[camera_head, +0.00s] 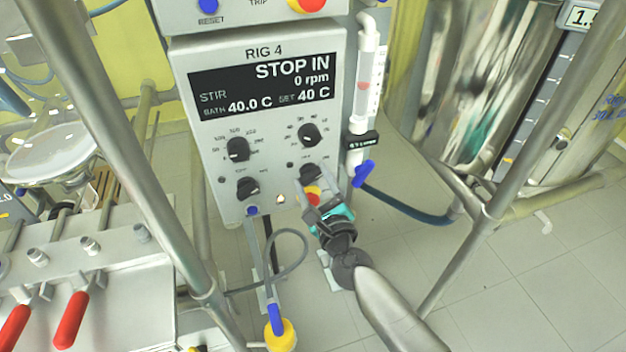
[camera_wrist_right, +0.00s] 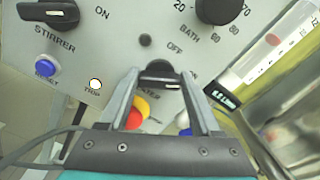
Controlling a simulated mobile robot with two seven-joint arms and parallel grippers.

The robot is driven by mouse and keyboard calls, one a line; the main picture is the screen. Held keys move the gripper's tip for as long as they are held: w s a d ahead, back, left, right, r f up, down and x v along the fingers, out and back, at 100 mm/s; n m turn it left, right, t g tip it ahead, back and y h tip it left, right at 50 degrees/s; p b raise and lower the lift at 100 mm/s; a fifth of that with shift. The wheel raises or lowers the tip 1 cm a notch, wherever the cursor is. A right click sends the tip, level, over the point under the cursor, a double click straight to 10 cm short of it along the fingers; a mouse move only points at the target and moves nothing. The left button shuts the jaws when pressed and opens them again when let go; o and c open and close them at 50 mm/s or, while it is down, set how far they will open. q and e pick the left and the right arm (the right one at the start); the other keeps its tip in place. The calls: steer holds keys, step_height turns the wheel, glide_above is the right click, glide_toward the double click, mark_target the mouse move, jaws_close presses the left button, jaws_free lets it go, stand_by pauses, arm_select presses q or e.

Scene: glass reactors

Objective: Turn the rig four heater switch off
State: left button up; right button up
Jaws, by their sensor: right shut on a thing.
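The rig 4 control box (camera_head: 262,130) has a grey-white face, with a display reading STOP IN, 0 rpm, bath 40.0 C and set 40 C. The heater switch (camera_head: 311,171) is the black knob at the lower right of its face. My right gripper (camera_head: 312,182) reaches up to it from below and is shut on the knob. In the right wrist view, the heater switch (camera_wrist_right: 160,71) sits between the fingertips, below an OFF label. The gripper hides part of the HEATER and ON lettering. My left gripper is not in view.
The stirrer switch (camera_head: 247,188) and two dials (camera_head: 238,149) share the face. A red and yellow button (camera_wrist_right: 137,114) lies just behind the fingers. A flow tube with a blue valve (camera_head: 363,173) stands close right. Metal frame poles (camera_head: 130,150) flank the box.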

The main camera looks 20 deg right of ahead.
steer(key=c, duration=0.7)
steer(key=shift+n, duration=0.6)
steer(key=shift+n+p, duration=0.3)
steer(key=shift+p, duration=0.05)
steer(key=n+p, duration=0.1)
steer(key=n, duration=0.2)
steer(key=shift+n, duration=0.3)
steer(key=n+p, duration=0.1)
steer(key=n, duration=0.2)
steer(key=shift+f, duration=0.1)
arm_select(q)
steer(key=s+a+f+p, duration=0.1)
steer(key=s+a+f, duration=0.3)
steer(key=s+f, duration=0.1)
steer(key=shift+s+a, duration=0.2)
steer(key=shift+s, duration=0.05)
arm_select(e)
steer(key=shift+n, duration=1.9)
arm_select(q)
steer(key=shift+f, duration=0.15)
arm_select(e)
steer(key=shift+f, duration=0.1)
